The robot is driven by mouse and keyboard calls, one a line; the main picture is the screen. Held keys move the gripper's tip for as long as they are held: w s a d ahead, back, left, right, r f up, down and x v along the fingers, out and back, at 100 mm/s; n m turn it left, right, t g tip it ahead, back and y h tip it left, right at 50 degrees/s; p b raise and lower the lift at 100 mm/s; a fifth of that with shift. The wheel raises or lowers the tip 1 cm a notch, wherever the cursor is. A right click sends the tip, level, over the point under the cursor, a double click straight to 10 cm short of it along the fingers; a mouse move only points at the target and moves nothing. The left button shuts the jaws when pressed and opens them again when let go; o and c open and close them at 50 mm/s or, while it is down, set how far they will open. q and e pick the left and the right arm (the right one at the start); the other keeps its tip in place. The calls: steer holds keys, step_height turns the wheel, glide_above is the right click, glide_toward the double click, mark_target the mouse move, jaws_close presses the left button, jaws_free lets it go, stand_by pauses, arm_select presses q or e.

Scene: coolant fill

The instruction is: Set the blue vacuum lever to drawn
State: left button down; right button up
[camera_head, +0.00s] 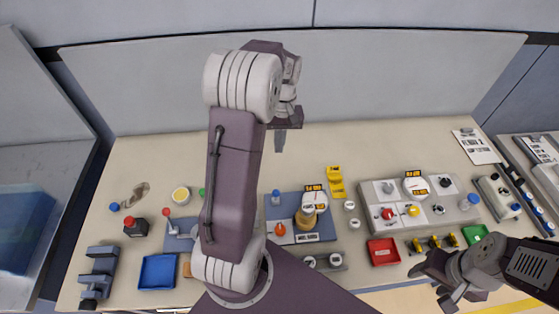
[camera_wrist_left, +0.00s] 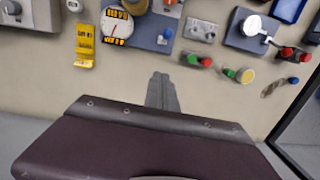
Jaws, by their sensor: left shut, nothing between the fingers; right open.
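The blue lever (camera_head: 276,197) stands at the back left corner of a dark blue panel (camera_head: 321,235). It also shows in the left wrist view (camera_wrist_left: 166,35), where its exact setting is too small to read. The panel also carries a round white gauge (camera_head: 316,201), a brass cylinder (camera_head: 305,219) and a red lever (camera_head: 280,230). My left gripper (camera_head: 280,150) is shut and empty, beyond the panel near the back of the table. In the left wrist view its fingers (camera_wrist_left: 161,77) are apart from the lever. My right gripper (camera_head: 447,290) is open and empty at the front right.
A yellow bracket (camera_head: 336,184) stands right of the blue panel. A grey panel with knobs (camera_head: 420,203) is further right, behind a red tray (camera_head: 383,252). A blue tray (camera_head: 157,272) is at front left. My left arm hides part of the middle. The table's back strip is clear.

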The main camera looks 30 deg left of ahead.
arm_select(q)
steer(key=s+d+r, duration=0.1)
steer(key=d, duration=0.1)
steer(key=p, duration=0.3)
glide_toward(276, 196)
step_height(276, 196, down, 6)
steer(key=w+a, duration=0.2)
steer(key=shift+d, duration=0.15)
arm_select(e)
steer(key=r, duration=0.1)
steer(key=d+r, duration=0.1)
steer(key=r, duration=0.1)
steer(key=shift+s+d, duration=0.25)
arm_select(q)
steer(key=shift+d+r, duration=0.1)
steer(key=shift+d, duration=0.05)
arm_select(e)
steer(key=shift+d, duration=0.15)
steer(key=shift+s, duration=0.1)
